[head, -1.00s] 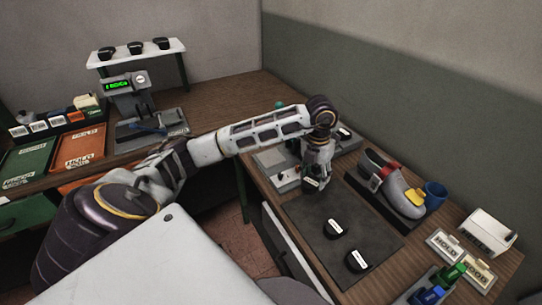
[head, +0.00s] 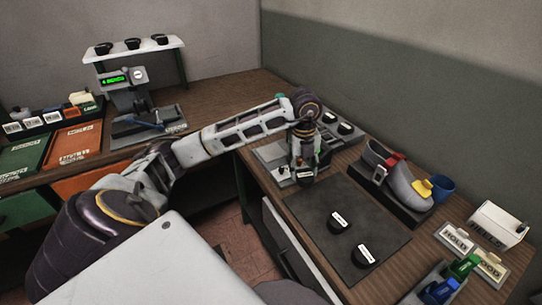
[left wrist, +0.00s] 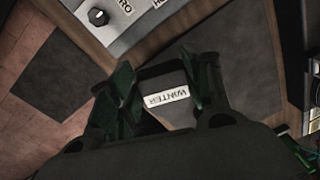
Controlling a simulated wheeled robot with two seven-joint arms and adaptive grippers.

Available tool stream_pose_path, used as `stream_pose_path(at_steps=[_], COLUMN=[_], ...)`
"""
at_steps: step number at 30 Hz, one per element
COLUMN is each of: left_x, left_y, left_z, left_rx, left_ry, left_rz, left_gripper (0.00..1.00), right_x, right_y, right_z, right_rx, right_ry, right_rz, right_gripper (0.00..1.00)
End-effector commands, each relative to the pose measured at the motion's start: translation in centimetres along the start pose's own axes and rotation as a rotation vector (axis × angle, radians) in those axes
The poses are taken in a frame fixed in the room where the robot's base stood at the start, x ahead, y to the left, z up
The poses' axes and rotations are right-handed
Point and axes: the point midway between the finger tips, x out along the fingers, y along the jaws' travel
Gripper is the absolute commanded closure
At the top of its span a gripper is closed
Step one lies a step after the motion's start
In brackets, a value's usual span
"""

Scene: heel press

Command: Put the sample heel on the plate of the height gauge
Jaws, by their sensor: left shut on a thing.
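My left gripper (head: 306,170) is shut on a dark heel (head: 306,181) with a white label. In the left wrist view the heel (left wrist: 168,98) sits between the green fingers and its label reads WINTER. The heel hangs near the far left corner of the dark mat, beside a grey control box. The height gauge (head: 124,82), with a green display, stands on the far table at the left. Its grey plate (head: 170,118) has a blue tool lying on or beside it. My right gripper is out of view.
Two more labelled heels lie on the dark mat (head: 318,213). The grey box (head: 268,153) has knobs. A shelf (head: 140,48) with black heels rises behind the gauge.

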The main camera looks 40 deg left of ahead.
Motion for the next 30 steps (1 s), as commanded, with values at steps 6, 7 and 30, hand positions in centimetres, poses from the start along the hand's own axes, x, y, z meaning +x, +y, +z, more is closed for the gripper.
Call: stream_pose_path(at_steps=[6, 7, 30], left_x=[0.6, 0.7, 1.6], left_y=[0.8, 0.9, 3.3], left_z=[0.7, 0.8, 2.7], left_rx=[-0.188, -0.214, -0.868], left_ry=[-0.014, -0.016, -0.062], left_rz=[0.0, 0.0, 0.0], left_gripper=[0.76, 0.76, 0.76], right_x=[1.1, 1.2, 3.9], right_y=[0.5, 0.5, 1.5], right_z=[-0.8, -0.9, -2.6], right_rx=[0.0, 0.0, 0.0], right_ry=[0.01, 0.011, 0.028], right_rz=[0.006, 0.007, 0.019], right_gripper=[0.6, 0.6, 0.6])
